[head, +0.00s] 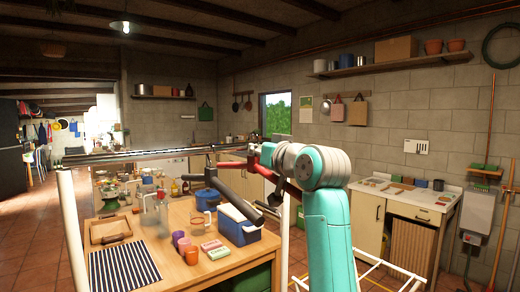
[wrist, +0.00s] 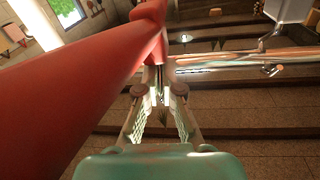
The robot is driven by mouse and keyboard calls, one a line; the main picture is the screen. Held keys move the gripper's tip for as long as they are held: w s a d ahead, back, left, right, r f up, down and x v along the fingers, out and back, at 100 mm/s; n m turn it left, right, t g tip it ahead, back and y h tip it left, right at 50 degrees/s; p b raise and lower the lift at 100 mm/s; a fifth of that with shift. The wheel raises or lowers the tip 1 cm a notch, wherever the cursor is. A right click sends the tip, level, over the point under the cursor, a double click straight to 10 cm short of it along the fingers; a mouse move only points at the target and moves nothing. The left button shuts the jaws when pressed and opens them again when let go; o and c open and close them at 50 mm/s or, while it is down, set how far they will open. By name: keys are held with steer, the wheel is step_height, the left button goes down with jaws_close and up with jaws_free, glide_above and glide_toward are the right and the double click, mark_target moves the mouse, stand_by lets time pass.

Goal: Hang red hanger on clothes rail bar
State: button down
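The red hanger (wrist: 75,85) fills the left of the wrist view, very close to the camera. Its narrow middle lies between the fingertips of my gripper (wrist: 160,88), which look closed on it. In the head view my gripper (head: 268,157) is at the middle, with the red hanger (head: 283,188) beside and below it. The clothes rail bar (head: 130,155) runs across the head view from the left post to near my gripper. The bar (wrist: 245,62) also shows in the wrist view, beyond the fingertips to the right. Whether the hook touches the bar is unclear.
The rail's white posts (head: 75,235) stand in front of a wooden table (head: 178,270) with a blue bin (head: 240,232), cups and a striped cloth. A counter (head: 405,195) stands by the right wall. Red tiled floor shows at the left.

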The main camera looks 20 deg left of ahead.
mark_target(254, 158)
steer(key=shift+w+a+f, duration=0.25)
steer(key=shift+a+f, duration=0.3)
steer(key=shift+f, duration=0.3)
steer(key=c, duration=1.4)
jaws_free()
steer(key=shift+o, duration=0.8)
steer(key=shift+w+a+f, duration=0.15)
steer(key=shift+a, duration=0.05)
steer(key=shift+w+a+f, duration=0.2)
steer(key=shift+a, duration=0.1)
steer(key=shift+r, duration=0.15)
steer(key=shift+d+r, duration=0.15)
steer(key=shift+d, duration=0.05)
steer(key=shift+d+r, duration=0.15)
